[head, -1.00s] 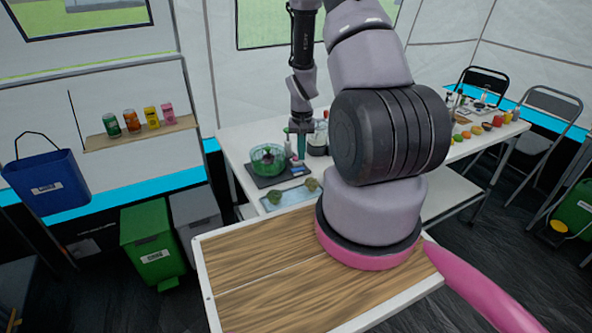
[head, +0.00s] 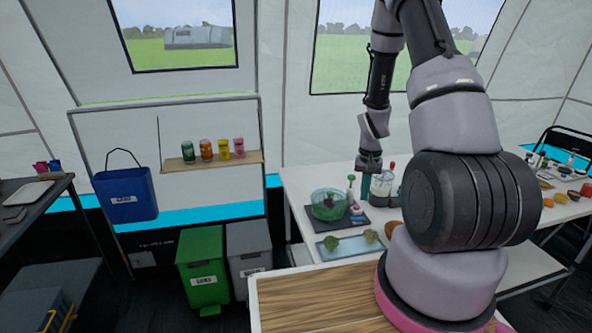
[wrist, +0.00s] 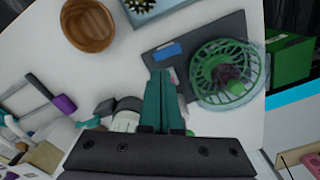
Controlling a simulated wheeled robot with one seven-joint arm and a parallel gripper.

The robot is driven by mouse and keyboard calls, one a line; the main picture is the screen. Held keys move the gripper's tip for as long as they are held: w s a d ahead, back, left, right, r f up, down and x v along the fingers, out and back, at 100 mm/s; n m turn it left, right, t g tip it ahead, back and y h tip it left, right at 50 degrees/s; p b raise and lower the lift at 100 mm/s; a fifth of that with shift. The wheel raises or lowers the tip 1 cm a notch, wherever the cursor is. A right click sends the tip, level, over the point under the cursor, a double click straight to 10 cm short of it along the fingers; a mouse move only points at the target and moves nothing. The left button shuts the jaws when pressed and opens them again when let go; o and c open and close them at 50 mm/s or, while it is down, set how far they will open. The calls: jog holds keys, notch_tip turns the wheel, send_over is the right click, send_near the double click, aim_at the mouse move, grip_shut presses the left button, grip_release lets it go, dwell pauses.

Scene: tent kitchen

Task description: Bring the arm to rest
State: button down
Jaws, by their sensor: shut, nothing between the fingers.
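My arm rises from my base at the right of the head view and bends down over the white table (head: 300,190). My gripper (head: 369,172) hangs above the table, pointing down. In the wrist view my gripper (wrist: 162,78) has its two teal fingers together with nothing between them. The fingers are over the edge of a dark mat (wrist: 215,32), beside a green basket (wrist: 229,72) with dark and green items in it. I cannot tell the exact height of the fingertips above the table.
A light blue tray (head: 335,252) with green pieces lies in front of the green basket (head: 330,204). A wooden bowl (wrist: 88,24) stands on the table. Green and grey bins (head: 202,265) stand on the floor at left. A shelf (head: 212,160) with cans hangs behind.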

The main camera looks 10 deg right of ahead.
jog(key=s+a+r+t, duration=0.2)
jog(key=a+r, duration=0.2)
jog(key=r, duration=0.9)
jog(key=s+a+r+t, duration=0.1)
jog(key=a+r+t, duration=0.15)
jog(key=r, duration=1.15)
jog(key=s+a+r+t, duration=0.1)
jog(key=s+a+r, duration=0.1)
jog(key=s+r, duration=0.3)
jog(key=s+a+r+n+y, duration=0.1)
jog(key=s+a+r, duration=0.1)
jog(key=s+r, duration=0.2)
jog(key=s+a+r+t+y, duration=0.1)
jog(key=s+a+r, duration=0.2)
jog(key=s+r, duration=0.2)
jog(key=s, duration=0.2)
jog(key=shift+s+r+t, duration=0.3)
jog(key=shift+s+t, duration=0.05)
